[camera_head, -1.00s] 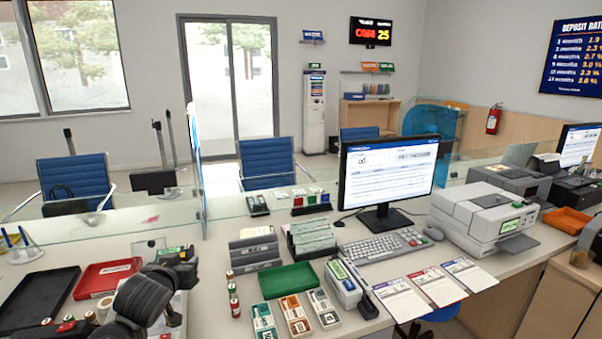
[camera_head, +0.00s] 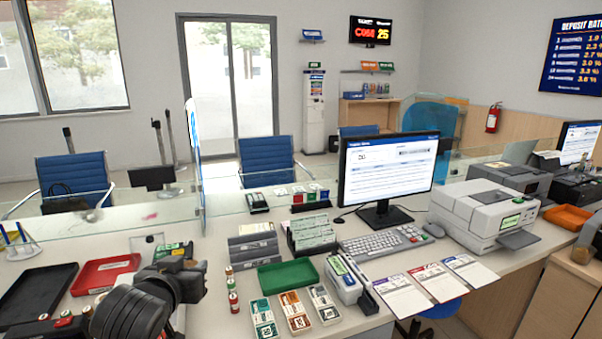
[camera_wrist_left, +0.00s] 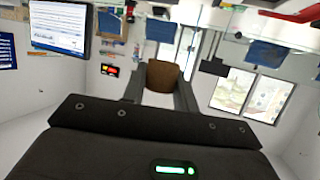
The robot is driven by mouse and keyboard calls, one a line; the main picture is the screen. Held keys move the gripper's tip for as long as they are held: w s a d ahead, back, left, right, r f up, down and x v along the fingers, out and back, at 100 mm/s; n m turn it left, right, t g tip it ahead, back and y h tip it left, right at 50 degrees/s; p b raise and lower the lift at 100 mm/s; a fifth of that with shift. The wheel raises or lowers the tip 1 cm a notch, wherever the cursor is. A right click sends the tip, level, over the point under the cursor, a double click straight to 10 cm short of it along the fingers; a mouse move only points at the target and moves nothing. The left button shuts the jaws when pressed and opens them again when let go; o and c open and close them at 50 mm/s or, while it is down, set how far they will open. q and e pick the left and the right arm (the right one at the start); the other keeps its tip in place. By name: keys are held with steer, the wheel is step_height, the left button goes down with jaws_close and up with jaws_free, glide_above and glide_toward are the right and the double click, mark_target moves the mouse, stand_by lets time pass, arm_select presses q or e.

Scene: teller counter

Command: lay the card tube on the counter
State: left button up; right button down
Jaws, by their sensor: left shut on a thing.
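My left gripper (camera_head: 188,277) is in the lower left of the head view, over the left part of the counter (camera_head: 225,312). The left wrist view shows its two dark fingers (camera_wrist_left: 161,92) shut on a brown, round-ended piece, the card tube (camera_wrist_left: 164,75). The tube is held clear of the counter. In the head view I cannot make out the tube, as the gripper and wrist cover that area. My right gripper is in neither view.
A red tray (camera_head: 105,273) and a black tray (camera_head: 40,292) lie left of the gripper. Small rolls (camera_head: 232,285), a green tray (camera_head: 288,276) and note bundles (camera_head: 296,312) stand to its right. Glass panels run along the counter's far side.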

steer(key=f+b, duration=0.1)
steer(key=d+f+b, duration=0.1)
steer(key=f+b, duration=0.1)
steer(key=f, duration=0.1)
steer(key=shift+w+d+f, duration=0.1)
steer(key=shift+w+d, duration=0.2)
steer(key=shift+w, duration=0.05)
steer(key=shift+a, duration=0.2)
